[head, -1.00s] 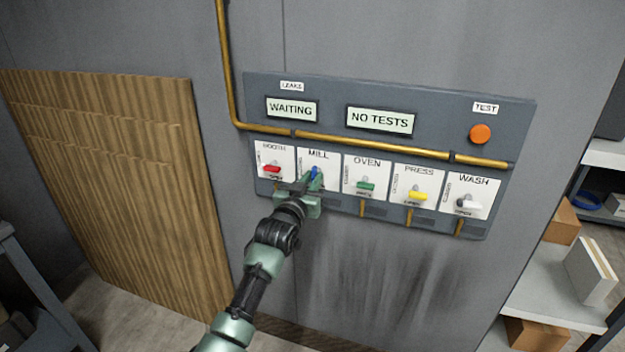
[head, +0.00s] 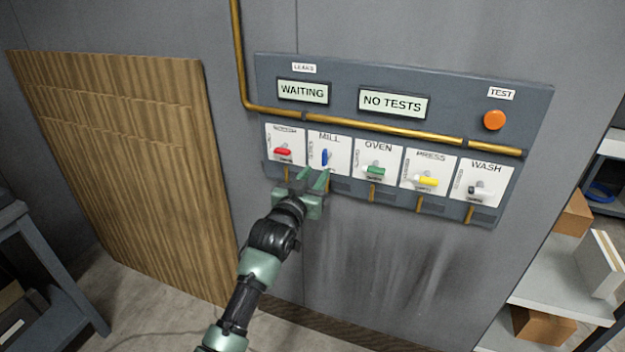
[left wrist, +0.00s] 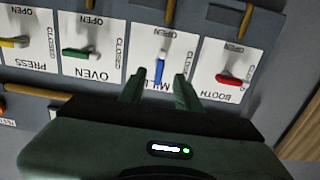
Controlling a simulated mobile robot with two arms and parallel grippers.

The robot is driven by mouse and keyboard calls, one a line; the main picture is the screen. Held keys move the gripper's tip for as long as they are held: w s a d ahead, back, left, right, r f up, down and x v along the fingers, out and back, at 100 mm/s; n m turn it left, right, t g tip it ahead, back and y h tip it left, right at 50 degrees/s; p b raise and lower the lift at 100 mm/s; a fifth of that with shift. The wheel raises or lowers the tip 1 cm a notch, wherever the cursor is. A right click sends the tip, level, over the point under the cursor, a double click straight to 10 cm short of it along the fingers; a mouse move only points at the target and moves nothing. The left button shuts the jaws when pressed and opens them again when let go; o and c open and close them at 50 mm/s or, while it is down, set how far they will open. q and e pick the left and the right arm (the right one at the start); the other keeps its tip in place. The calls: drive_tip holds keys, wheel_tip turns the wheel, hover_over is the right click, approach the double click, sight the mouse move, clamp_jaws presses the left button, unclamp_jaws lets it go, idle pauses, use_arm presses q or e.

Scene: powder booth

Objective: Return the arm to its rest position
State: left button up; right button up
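My left gripper (head: 314,180) is just below the MILL plate (head: 331,143) on the wall panel. In the left wrist view its two fingers (left wrist: 161,92) are apart, with nothing held between them. The blue MILL lever (head: 324,157) stands upright, clear of the fingers; it also shows in the left wrist view (left wrist: 159,71), beyond the gap between the fingertips. The red BOOTH lever (head: 283,152), green OVEN lever (head: 376,171), yellow PRESS lever (head: 427,181) and white WASH lever (head: 481,190) lie crosswise. My right gripper is not in view.
The grey panel (head: 450,90) carries signs "WAITING" (head: 302,91) and "NO TESTS" (head: 393,102), and an orange TEST button (head: 494,120). A brass pipe (head: 400,129) crosses it. Shelves with boxes (head: 602,262) stand right. A bench (head: 45,245) stands left. Below the panel is bare wall.

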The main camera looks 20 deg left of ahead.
use_arm(q)
drive_tip(key=shift+s, duration=0.9)
drive_tip(key=s+f+g, duration=0.2)
drive_tip(key=s+f, duration=0.1)
drive_tip(key=f, duration=1)
drive_tip(key=s+f+g, duration=0.2)
drive_tip(key=f+g, duration=0.1)
drive_tip(key=f, duration=0.9)
drive_tip(key=s+f+m+g, duration=0.1)
drive_tip(key=s+f+g, duration=0.1)
drive_tip(key=s+f, duration=0.75)
drive_tip(key=s+f+g, duration=0.2)
drive_tip(key=s+f, duration=0.4)
drive_tip(key=f, duration=0.6)
drive_tip(key=s+f+g, duration=0.2)
drive_tip(key=s+f, duration=0.4)
drive_tip(key=s, duration=0.7)
drive_tip(key=s+f+g, duration=0.3)
drive_tip(key=s+f, duration=0.3)
drive_tip(key=s, duration=0.8)
drive_tip(key=s+f+m+g, duration=0.1)
drive_tip(key=s+f+g, duration=0.2)
drive_tip(key=s, duration=1.1)
wheel_tip(320, 180, down, 4)
drive_tip(key=shift+a+r+y, duration=0.25)
drive_tip(key=shift+a+y, duration=0.05)
drive_tip(key=shift+a, duration=0.1)
